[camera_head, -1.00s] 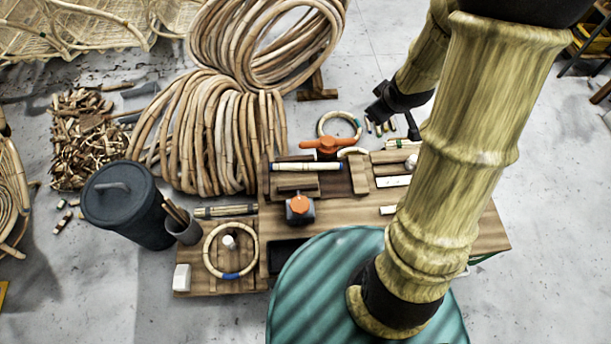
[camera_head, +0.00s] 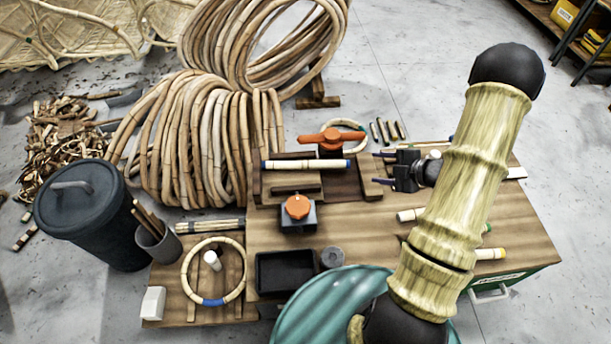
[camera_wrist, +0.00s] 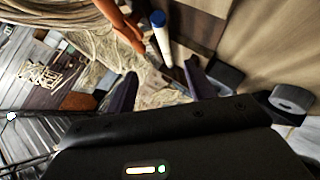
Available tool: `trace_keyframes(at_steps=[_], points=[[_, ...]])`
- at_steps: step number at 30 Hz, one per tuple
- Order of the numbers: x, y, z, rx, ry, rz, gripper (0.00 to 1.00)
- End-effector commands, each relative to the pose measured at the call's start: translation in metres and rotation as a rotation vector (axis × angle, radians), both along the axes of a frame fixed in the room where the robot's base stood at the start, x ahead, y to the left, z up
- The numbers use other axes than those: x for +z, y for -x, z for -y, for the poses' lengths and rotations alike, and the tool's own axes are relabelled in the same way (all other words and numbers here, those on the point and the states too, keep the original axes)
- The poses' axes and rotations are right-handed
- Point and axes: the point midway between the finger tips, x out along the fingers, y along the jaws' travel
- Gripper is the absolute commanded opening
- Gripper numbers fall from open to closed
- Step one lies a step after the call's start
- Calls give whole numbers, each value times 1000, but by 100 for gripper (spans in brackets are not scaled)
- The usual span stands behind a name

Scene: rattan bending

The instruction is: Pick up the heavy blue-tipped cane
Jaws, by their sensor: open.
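The blue-tipped cane (camera_head: 306,165), a short pale rod with dark blue ends, lies level across a dark wooden rack at the back of the workbench. In the wrist view, its blue tip and pale shaft (camera_wrist: 163,38) show just beyond the fingertips. My gripper (camera_head: 382,169) is just right of the cane, its two dark fingers spread and pointing left towards it. In the wrist view, my gripper (camera_wrist: 160,75) is open, with nothing held between the fingers. The cane's far end is not visible there.
An orange-handled clamp (camera_head: 331,136) stands right behind the cane. An orange-knobbed block (camera_head: 298,208) is in front of it. Other tipped canes (camera_head: 490,254) lie on the bench's right. A black tray (camera_head: 285,272) sits near the front. Coiled rattan (camera_head: 200,140) stands behind left.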

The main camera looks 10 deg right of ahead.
Motion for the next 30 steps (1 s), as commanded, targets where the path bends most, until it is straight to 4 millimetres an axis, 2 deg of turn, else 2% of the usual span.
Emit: trace_keyframes(at_steps=[1, 14, 30], points=[[-7, 2, 0, 13, -9, 7, 54], [-9, 1, -4, 24, -13, 11, 54], [-56, -48, -64, 26, -13, 11, 54]])
